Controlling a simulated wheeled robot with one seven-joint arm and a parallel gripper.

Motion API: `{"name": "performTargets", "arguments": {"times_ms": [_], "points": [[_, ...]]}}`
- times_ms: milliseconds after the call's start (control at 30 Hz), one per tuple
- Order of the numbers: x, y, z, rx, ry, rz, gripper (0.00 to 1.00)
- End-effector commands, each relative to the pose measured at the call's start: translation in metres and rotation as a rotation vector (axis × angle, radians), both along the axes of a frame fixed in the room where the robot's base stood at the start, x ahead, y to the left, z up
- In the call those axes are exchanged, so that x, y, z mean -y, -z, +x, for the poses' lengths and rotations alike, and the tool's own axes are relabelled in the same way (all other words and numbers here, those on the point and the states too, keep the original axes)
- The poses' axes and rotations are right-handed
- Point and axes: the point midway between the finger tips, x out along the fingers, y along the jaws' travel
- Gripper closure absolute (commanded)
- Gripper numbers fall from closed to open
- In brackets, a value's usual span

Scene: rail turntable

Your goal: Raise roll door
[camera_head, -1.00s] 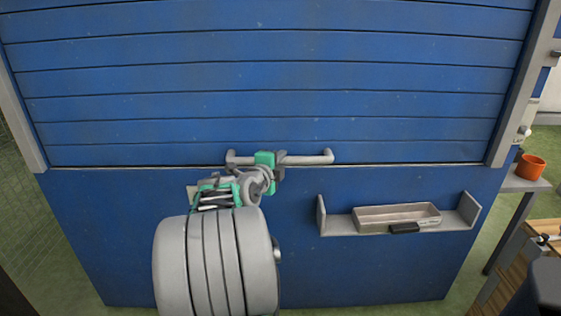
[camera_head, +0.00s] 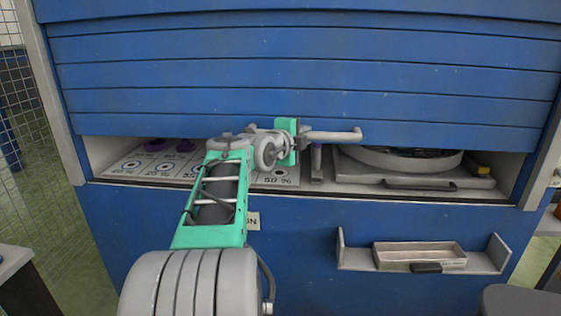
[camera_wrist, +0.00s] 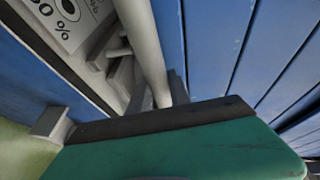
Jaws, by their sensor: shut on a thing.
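The blue slatted roll door (camera_head: 200,80) is partly raised, with a gap under its bottom edge in the head view. A grey bar handle (camera_head: 335,135) runs along the door's lower edge. My gripper (camera_head: 298,138) is shut on this handle near its middle and hides its left part. In the wrist view the grey handle bar (camera_wrist: 145,45) runs down to my green gripper body (camera_wrist: 200,145), with the blue door slats (camera_wrist: 230,45) at the right. The fingertips are mostly hidden.
Through the gap show a round grey turntable (camera_head: 400,160) at the right and white panels marked with percentages (camera_head: 135,165) at the left. Below on the blue front is a shelf with a shallow tray (camera_head: 420,250). A mesh fence (camera_head: 20,100) stands at the left.

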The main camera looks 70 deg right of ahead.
Motion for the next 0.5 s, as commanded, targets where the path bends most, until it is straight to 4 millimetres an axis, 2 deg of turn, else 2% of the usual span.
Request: {"name": "performTargets", "arguments": {"times_ms": [33, 100, 300, 500], "points": [[0.002, -0.030, -0.004, 0.006, 0.003, -0.013, 1.00], [0.002, -0.056, -0.008, 0.005, 0.011, -0.014, 1.00], [0.003, -0.129, -0.010, 0.005, 0.014, -0.012, 1.00], [0.003, -0.194, -0.009, 0.003, 0.013, -0.011, 1.00]]}}
